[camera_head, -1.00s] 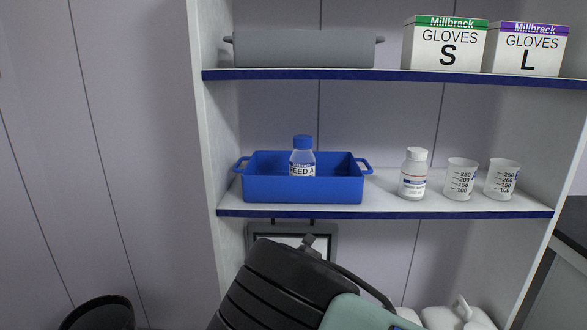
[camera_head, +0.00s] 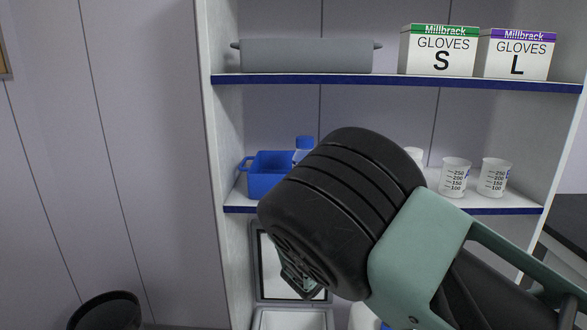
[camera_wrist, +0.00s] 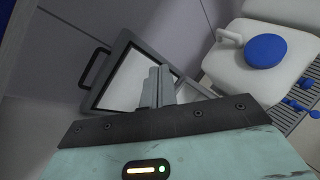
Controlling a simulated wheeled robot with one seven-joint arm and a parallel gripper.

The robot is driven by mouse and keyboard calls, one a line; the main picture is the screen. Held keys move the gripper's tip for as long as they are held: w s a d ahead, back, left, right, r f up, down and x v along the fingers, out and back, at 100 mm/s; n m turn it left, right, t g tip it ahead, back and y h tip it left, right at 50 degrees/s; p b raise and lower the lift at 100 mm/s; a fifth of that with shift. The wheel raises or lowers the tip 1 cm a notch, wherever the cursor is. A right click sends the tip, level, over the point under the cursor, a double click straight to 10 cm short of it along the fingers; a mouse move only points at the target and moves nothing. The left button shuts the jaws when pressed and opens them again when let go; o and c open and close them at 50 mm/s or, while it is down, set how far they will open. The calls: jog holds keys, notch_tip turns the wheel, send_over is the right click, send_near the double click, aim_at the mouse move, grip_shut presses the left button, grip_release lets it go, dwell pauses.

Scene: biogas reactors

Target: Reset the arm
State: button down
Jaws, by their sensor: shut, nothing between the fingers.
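My arm rises in front of the shelf in the head view, its black and green links covering part of the middle shelf. My gripper shows in the wrist view (camera_wrist: 157,88), its fingers together with nothing between them. In the head view only a small part of the gripper shows below the black joint. Beyond the fingers in the wrist view is a grey-framed tray or case (camera_wrist: 118,80) with a black handle; the fingers overlap it in the picture, and I cannot tell whether they touch it.
A blue bin (camera_head: 262,180) with a blue-capped bottle (camera_head: 304,146) stands on the middle shelf, beside two beakers (camera_head: 493,177). A grey tray (camera_head: 305,56) and glove boxes (camera_head: 440,50) are above. A white jug (camera_wrist: 262,60) with a blue cap is low at right.

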jog(key=s+d+r+m+g+y+p, duration=0.1)
jog(key=s+r+m, duration=0.5)
jog(key=s, duration=0.7)
jog(key=s+d+r+m+g+y+p, duration=0.1)
jog(key=s+r+m+g, duration=0.4)
jog(key=s, duration=0.9)
jog(key=s+d+r+m+g+y+p, duration=0.1)
jog(key=s+r+m+g+y+p, duration=0.2)
jog(key=s+r, duration=0.5)
jog(key=s+m+g+y, duration=0.1)
jog(key=s+m+g, duration=0.1)
jog(key=s, duration=0.4)
jog(key=shift+d+r+m, duration=0.2)
jog(key=shift+d+m, duration=0.2)
jog(key=shift+m, duration=0.4)
